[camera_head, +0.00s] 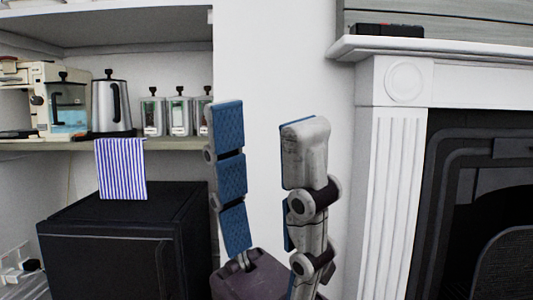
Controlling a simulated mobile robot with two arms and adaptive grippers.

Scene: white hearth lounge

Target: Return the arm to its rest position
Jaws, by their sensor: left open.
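My left gripper (260,146) stands upright in the middle of the head view, its two fingers pointing up. The left finger shows blue textured pads, and the right finger shows its grey jointed back. The fingers are wide apart, with only white wall visible between them. The gripper is open and empty. Its dark palm shows at the bottom edge; the rest of the arm is out of view. My right gripper is not in view.
At left, a shelf (70,147) holds a coffee machine (62,100), a steel kettle (111,103) and glass jars (180,113). A striped towel (121,168) hangs above a black cabinet (110,245). At right is a white fireplace (385,190) with a dark box (388,30) on its mantel.

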